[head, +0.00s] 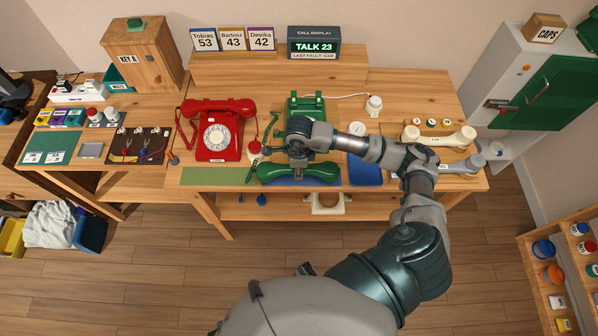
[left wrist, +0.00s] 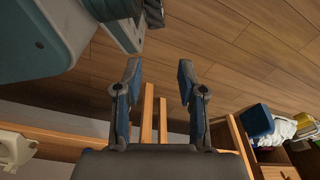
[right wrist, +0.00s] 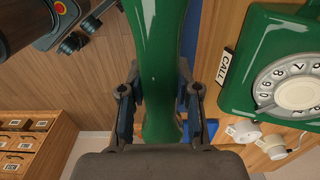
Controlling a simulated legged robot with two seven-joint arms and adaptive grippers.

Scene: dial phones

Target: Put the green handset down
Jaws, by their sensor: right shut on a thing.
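The green handset (head: 300,172) lies across the front of the table in the head view, over a blue mat (head: 302,183). I cannot tell if it touches the mat. My right gripper (head: 298,158) comes down on its middle. In the right wrist view the handset (right wrist: 158,60) runs between the fingers of my right gripper (right wrist: 160,95), which is shut on it. The green dial phone (head: 305,107) stands behind, partly hidden by my arm; its dial shows in the right wrist view (right wrist: 290,82). My left gripper (left wrist: 158,78) is open and empty above the floor.
A red phone (head: 219,133) with its handset on top stands left of the green one. Another blue mat (head: 365,170) lies to the right, near a cream handset (head: 440,137). A small white jar (head: 374,106) stands behind my right arm. A green mat (head: 215,176) lies front left.

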